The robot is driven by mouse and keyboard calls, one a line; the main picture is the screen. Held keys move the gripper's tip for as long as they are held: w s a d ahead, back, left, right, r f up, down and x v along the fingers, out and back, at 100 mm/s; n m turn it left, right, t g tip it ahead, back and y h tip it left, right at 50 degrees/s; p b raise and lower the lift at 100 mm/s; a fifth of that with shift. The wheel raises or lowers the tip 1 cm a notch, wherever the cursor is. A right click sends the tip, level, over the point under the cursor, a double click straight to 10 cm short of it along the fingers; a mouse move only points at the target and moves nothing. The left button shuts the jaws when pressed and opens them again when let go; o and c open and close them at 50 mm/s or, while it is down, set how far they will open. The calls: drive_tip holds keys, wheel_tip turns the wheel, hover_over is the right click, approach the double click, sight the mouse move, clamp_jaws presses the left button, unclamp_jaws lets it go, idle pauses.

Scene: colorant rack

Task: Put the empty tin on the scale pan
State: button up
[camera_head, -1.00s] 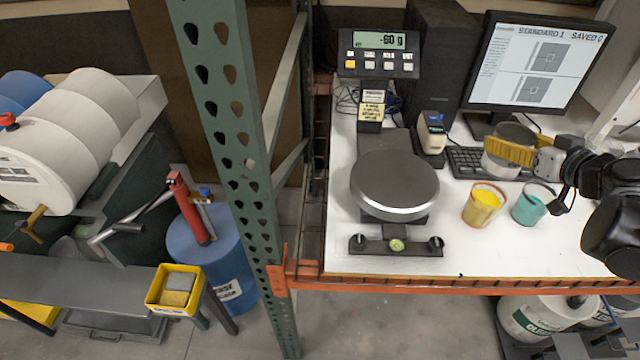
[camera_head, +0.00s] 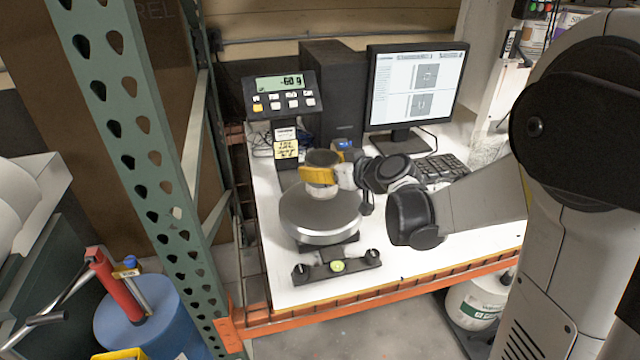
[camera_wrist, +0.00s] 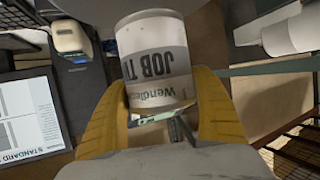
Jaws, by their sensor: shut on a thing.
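The tin (camera_head: 319,190) is grey-white with an open top in the head view. My gripper (camera_head: 320,175) has yellow fingers shut around the tin's side. In the wrist view the tin (camera_wrist: 158,55) shows printed lettering, between the two yellow fingers of my gripper (camera_wrist: 163,100). The round grey scale pan (camera_head: 320,222) is below the tin, which covers its back part. Whether the tin's base touches the pan is hard to tell. The scale display (camera_head: 280,84) reads -60 g.
A monitor (camera_head: 415,90), a keyboard (camera_head: 440,167) and a black computer tower (camera_head: 332,95) stand behind the scale. A green rack post (camera_head: 135,140) rises at the left. My arm covers much of the table's right side. The yellow and teal cups are out of sight.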

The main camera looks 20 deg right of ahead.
drive_tip(key=shift+a+f+b, duration=0.1)
drive_tip(key=shift+f+b, duration=0.7)
drive_tip(key=shift+f, duration=1.25)
drive_tip(key=shift+f, duration=0.1)
drive_tip(key=o, duration=1.2)
